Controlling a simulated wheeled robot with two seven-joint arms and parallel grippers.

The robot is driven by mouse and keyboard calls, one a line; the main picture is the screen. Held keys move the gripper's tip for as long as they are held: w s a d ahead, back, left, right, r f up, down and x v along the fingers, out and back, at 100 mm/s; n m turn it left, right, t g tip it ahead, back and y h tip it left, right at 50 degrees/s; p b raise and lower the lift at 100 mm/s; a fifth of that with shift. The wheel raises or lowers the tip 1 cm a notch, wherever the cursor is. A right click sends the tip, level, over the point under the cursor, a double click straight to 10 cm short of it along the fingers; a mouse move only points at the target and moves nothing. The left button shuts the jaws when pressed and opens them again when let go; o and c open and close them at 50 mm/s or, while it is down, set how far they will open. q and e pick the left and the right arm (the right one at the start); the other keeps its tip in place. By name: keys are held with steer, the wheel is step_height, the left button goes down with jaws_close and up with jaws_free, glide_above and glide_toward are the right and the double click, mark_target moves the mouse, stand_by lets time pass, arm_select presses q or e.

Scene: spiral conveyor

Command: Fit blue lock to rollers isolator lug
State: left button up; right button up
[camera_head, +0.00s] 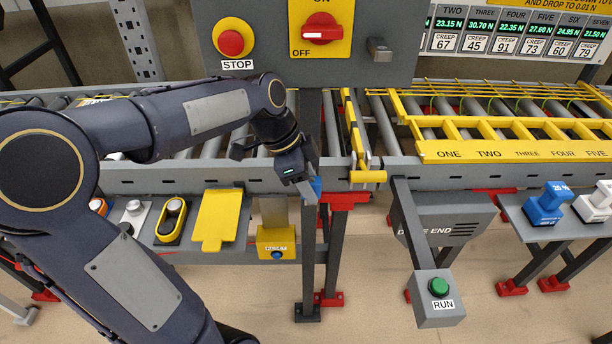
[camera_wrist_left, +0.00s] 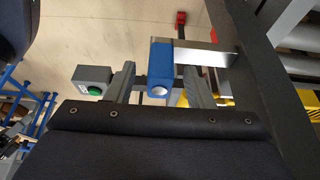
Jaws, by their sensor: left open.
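The blue lock (camera_head: 316,187) shows as a small blue block beside the dark post, partly hidden by my left gripper (camera_head: 306,188). In the left wrist view the lock (camera_wrist_left: 159,68) has a pale round end and sits between the spread fingers of my left gripper (camera_wrist_left: 161,88). A silvery flat bar (camera_wrist_left: 205,57) runs from beside the lock towards the dark post; I cannot tell how they join. The red isolator switch (camera_head: 322,34) is on a yellow plate marked ON and OFF, turned to OFF. A grey lug (camera_head: 379,49) sticks out of the panel to its right.
The grey panel (camera_head: 270,64) also carries a red STOP button (camera_head: 231,43). The roller conveyor runs behind the post (camera_head: 312,232), with a yellow guard (camera_head: 510,150) at right. A RUN button box (camera_head: 437,299) juts forward.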

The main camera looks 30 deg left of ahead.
arm_select(q)
steer(key=shift+c, duration=0.2)
steer(key=c, duration=1)
steer(key=o, duration=1)
steer(key=shift+o, duration=0.2)
steer(key=shift+r, duration=0.1)
steer(key=v, duration=0.7)
steer(key=shift+a+r, duration=0.15)
steer(key=shift+r, duration=0.15)
steer(key=shift+s, duration=0.15)
